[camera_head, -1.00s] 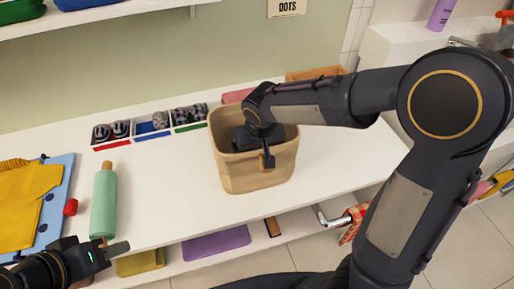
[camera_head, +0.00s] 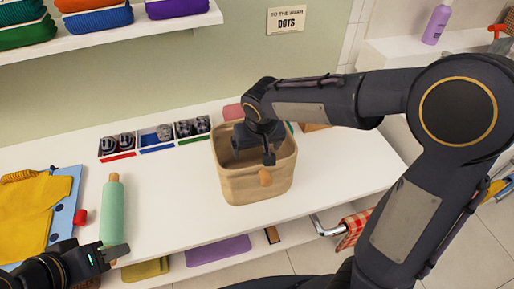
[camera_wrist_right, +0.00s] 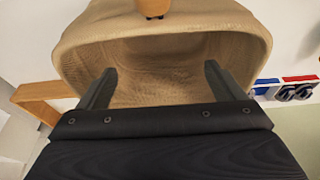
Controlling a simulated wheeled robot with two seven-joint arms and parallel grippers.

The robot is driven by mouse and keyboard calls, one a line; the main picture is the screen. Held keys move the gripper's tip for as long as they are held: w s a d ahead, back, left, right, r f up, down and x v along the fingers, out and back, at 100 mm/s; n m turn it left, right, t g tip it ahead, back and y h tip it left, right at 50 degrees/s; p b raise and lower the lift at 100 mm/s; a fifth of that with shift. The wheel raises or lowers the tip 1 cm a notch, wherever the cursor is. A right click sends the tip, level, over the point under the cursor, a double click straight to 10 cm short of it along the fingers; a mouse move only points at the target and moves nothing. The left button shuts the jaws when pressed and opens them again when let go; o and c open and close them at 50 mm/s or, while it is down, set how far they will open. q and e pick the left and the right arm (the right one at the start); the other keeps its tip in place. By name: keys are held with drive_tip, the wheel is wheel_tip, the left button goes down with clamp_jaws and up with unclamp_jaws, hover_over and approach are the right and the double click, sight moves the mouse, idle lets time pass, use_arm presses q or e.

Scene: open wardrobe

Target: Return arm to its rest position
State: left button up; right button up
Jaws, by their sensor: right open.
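My right arm comes in from the right, and its gripper (camera_head: 262,148) is over the mouth of a beige basket (camera_head: 250,188). In the right wrist view the right gripper (camera_wrist_right: 155,76) is open, with nothing between its two fingers, and the basket (camera_wrist_right: 215,30) opens in front of them. A brown tab shows on the basket's rim. My left gripper (camera_head: 112,254) is at the lower left, just below the green rolling pin (camera_head: 112,210). It is seen from the side, so its opening is unclear.
The basket stands on a white counter. A yellow garment (camera_head: 35,212) on a blue mat lies at left. A shelf (camera_head: 110,36) with folded cloths is above. The counter right of the basket is mostly clear.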

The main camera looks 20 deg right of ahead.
wheel_tip(320, 180, up, 2)
drive_tip(key=shift+r+p, duration=0.1)
drive_tip(key=shift+p, duration=0.35)
drive_tip(key=s+d+r+m+t+y, duration=0.1)
drive_tip(key=s+d+r+y, duration=0.1)
drive_tip(key=s, duration=0.8)
drive_tip(key=s+d+r+t+y, duration=0.1)
drive_tip(key=s+d, duration=0.4)
drive_tip(key=s, duration=0.6)
drive_tip(key=shift+s+d+r+m+y, duration=0.3)
drive_tip(key=shift+r+m+y, duration=0.1)
drive_tip(key=shift+r, duration=0.1)
